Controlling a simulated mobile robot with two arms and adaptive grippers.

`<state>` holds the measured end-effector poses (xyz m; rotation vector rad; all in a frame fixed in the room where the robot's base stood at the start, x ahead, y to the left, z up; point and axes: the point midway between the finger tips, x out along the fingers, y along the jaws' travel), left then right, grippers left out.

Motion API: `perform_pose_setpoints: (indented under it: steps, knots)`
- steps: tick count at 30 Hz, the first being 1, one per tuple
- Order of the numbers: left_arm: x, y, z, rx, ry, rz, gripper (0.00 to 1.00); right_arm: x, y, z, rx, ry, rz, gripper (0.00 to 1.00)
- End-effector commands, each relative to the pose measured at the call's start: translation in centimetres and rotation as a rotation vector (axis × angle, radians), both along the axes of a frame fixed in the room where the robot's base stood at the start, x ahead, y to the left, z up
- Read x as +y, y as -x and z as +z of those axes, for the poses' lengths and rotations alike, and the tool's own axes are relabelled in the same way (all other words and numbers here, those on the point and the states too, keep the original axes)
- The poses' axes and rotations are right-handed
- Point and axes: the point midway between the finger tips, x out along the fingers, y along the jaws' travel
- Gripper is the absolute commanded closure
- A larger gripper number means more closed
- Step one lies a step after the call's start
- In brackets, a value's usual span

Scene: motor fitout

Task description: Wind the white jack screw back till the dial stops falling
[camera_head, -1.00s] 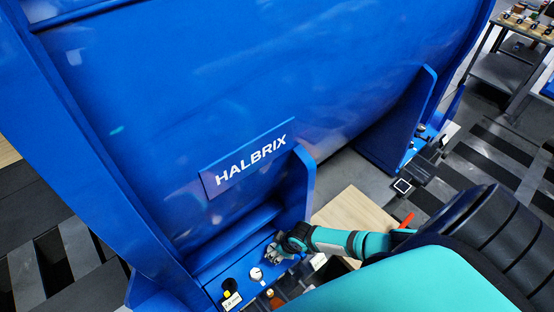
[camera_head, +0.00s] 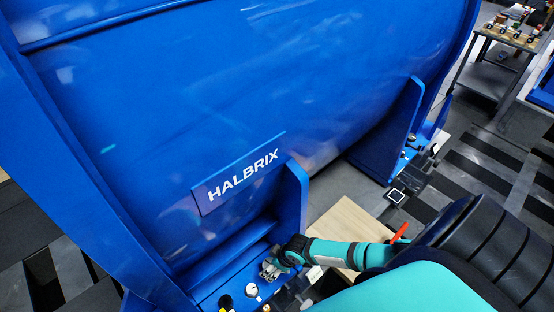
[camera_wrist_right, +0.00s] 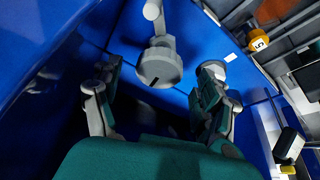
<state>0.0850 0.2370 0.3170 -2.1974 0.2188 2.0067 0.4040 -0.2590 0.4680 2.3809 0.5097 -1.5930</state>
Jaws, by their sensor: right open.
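In the right wrist view a pale round head with a dark mark (camera_wrist_right: 160,68), which looks like the white jack screw, lies ahead, between the lines of the two fingers. A bar runs from it to a pale ball end. My right gripper (camera_head: 269,268) is open, low at the blue motor's foot in the head view, with a finger on either side of that head; contact cannot be told. The dial (camera_head: 252,290) stands just left of and below the gripper in the head view; its reading is too small to make out. My left gripper is out of view.
The big blue motor (camera_head: 240,110) with its HALBRIX plate (camera_head: 240,178) fills the left and middle. An upright blue rib (camera_head: 296,200) stands close to the gripper. A black knob (camera_head: 226,302) is left of the dial. A wooden board (camera_head: 345,222) lies to the right.

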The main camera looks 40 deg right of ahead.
Motion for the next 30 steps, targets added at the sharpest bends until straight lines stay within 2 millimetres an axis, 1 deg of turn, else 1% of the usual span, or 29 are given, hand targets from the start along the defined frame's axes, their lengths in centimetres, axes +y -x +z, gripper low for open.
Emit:
perform_pose_setpoints:
  steps: [6, 9, 13, 18, 26, 29, 30]
  knots:
    - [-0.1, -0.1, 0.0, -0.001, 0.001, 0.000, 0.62, -0.6, 1.1, 3.0, -0.003, 0.001, 0.001, 0.24]
    - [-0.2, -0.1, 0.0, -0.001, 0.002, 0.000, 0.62, -0.8, 1.5, 4.2, -0.003, 0.001, 0.001, 0.24]
    - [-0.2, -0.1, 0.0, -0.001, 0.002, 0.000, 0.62, -1.0, 1.9, 5.3, -0.003, 0.002, 0.001, 0.24]
    - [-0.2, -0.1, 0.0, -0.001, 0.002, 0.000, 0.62, -1.0, 2.1, 5.8, -0.002, 0.002, 0.000, 0.24]
    - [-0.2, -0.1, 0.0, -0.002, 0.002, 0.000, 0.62, -1.0, 2.0, 5.7, -0.002, 0.001, 0.001, 0.24]
    - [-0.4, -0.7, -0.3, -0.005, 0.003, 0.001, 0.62, -0.3, 1.6, 5.4, 0.003, 0.009, 0.027, 0.24]
    - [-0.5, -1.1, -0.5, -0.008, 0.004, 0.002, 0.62, 0.3, 1.3, 5.2, 0.008, 0.016, 0.047, 0.24]
